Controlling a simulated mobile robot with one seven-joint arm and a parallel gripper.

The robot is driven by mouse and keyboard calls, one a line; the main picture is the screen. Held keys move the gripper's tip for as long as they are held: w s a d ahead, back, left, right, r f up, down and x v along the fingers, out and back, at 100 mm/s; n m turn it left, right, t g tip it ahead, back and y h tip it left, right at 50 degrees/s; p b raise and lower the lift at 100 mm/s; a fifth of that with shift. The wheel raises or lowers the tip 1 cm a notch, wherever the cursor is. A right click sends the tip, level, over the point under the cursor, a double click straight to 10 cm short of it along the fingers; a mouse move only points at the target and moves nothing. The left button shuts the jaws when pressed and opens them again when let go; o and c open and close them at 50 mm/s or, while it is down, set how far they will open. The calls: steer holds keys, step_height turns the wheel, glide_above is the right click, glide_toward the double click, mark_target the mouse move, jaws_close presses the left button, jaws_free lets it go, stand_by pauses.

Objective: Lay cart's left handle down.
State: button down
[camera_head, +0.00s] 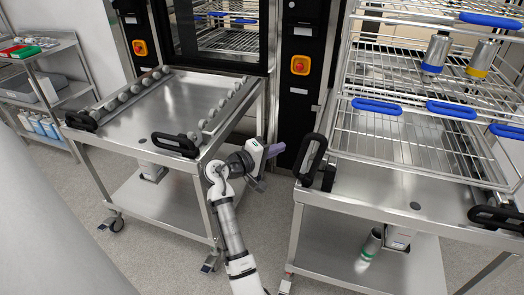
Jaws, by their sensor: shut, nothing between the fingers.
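The right cart (370,190) is steel and carries wire racks. Its black left handle (311,160) stands up at the cart's front left corner. Its black right handle (497,218) lies low at the front right. The left cart (165,100) has a bare top with rollers, and two low black handles, one at its left (80,121) and one at its right (176,146). My gripper (276,150) has purple fingers and is shut and empty. It is between the carts, left of the right cart's upright handle and apart from it.
Washer fronts with red emergency buttons (300,65) stand behind the carts. The wire racks (410,125) have blue handles and hold metal canisters. A steel shelf unit (45,85) stands at the far left. Bare floor shows between the carts.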

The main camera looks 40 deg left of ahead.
steer(key=shift+w+d+f+p, duration=0.15)
steer(key=shift+w+d+p, duration=0.2)
steer(key=shift+d, duration=0.5)
steer(key=shift+w+d+f+p, duration=0.15)
steer(key=shift+w+d, duration=0.3)
steer(key=shift+d, duration=0.35)
steer(key=shift+w, duration=0.1)
